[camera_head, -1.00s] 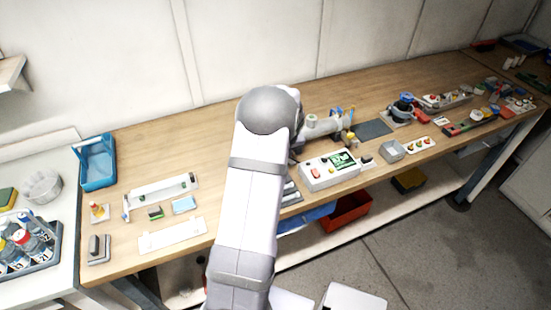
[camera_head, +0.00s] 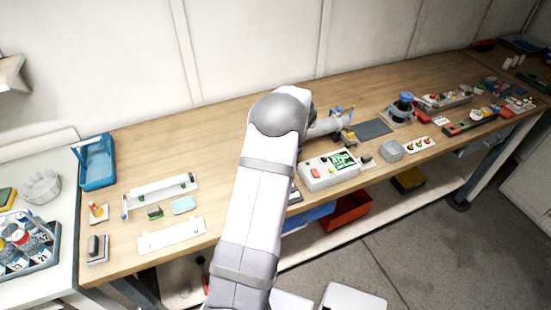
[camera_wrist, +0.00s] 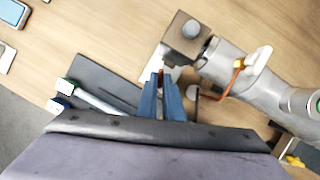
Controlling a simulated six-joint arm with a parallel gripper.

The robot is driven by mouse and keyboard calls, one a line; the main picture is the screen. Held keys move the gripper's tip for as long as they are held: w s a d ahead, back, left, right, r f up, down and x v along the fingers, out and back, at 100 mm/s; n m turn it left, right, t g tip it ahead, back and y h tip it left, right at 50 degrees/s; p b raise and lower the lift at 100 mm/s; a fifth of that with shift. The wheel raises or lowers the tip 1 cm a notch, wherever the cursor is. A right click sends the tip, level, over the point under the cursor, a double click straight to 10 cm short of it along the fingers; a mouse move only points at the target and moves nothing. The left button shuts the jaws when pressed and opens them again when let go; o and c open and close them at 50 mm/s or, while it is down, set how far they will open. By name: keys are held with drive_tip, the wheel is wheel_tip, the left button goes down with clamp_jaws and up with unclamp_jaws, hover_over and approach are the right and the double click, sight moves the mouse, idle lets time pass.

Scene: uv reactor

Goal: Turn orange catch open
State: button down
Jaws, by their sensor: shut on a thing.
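In the wrist view my gripper (camera_wrist: 160,82) has two blue fingers shut on a small orange-brown piece (camera_wrist: 160,76), which looks like the orange catch. Only a sliver of it shows between the fingertips, so its turn angle cannot be told. It sits beside the brown-grey end block (camera_wrist: 178,42) of the grey cylindrical reactor body (camera_wrist: 262,80). An orange bent rod (camera_wrist: 236,72) and a white knob (camera_wrist: 260,58) are on the body. In the head view the reactor (camera_head: 325,127) shows partly behind my arm, and my gripper is hidden.
In the head view a white control box (camera_head: 328,172) with a green screen stands in front of the reactor. A blue bin (camera_head: 97,163) stands at the left.

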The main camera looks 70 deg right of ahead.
drive_tip(key=n, duration=0.2)
drive_tip(key=n+y, duration=0.2)
drive_tip(key=n, duration=0.1)
drive_tip(key=shift+d+n+p, duration=0.3)
drive_tip(key=shift+d+p, duration=0.05)
drive_tip(key=n+y, duration=0.1)
drive_tip(key=n, duration=0.2)
drive_tip(key=shift+d+n+y, duration=0.15)
drive_tip(key=shift+n+y, duration=0.15)
drive_tip(key=shift+d+n+g+y, duration=0.1)
drive_tip(key=shift+n+g+y, duration=0.25)
drive_tip(key=shift+n, duration=1.15)
drive_tip(key=c, duration=1.9)
unclamp_jaws()
drive_tip(key=shift+w+r, duration=0.1)
